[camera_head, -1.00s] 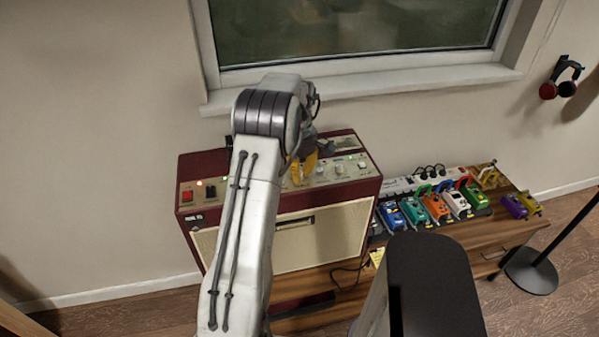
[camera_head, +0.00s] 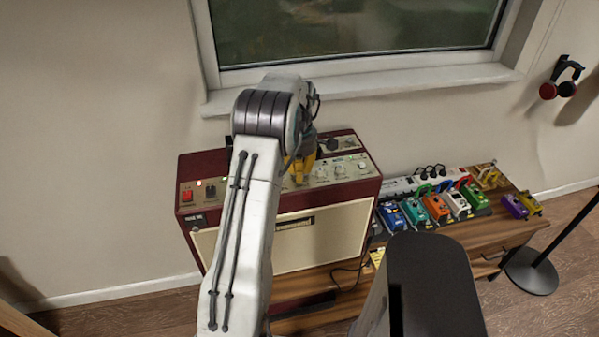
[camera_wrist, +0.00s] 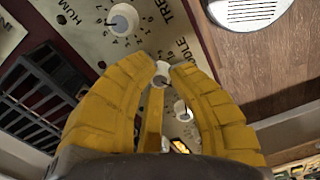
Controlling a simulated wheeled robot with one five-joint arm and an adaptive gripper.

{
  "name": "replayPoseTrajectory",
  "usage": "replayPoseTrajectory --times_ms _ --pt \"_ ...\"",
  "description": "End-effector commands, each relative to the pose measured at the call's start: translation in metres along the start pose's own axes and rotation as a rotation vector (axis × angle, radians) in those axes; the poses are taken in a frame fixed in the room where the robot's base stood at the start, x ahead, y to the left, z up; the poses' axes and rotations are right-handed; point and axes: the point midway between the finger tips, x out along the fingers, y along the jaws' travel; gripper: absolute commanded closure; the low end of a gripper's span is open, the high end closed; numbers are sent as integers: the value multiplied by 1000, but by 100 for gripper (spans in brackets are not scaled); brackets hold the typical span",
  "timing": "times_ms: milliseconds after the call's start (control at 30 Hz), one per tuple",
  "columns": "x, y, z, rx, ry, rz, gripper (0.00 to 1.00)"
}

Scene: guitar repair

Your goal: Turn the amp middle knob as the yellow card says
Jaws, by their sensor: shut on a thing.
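The amp (camera_head: 325,222) is a dark red cabinet with a cream front and a control panel (camera_head: 187,209) on top. My gripper (camera_head: 299,180) reaches down to this panel. In the wrist view, the yellow fingers of my gripper (camera_wrist: 163,75) are shut on the middle knob (camera_wrist: 160,80), a small pale knob beside lettering ending in "DDLE". Much of this knob is hidden between the fingers. A yellow card (camera_head: 377,257) lies low beside the amp in the head view, partly cut off by a dark part in front; its writing is too small to read.
The treble knob (camera_wrist: 122,18) stands near my fingers, and another pale knob (camera_wrist: 184,111) shows between them. A red switch (camera_head: 187,196) sits at the panel's left. Several coloured pedals (camera_head: 437,207) fill the bench at right. A window sill (camera_head: 370,86) is behind the amp.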

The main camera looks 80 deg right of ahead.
Motion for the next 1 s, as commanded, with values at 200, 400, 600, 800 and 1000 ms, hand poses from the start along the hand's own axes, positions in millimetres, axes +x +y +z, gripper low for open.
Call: replayPoseTrajectory --times_ms 200,400,600,800,1000 --pt "2 -1 -1 0 1 -5 67" --pt "1 -1 0 1 0 -3 56" --pt "-1 0 0 1 0 -1 56" --pt "-18 1 0 1 -1 3 56" --pt "-52 1 0 1 -1 4 56"
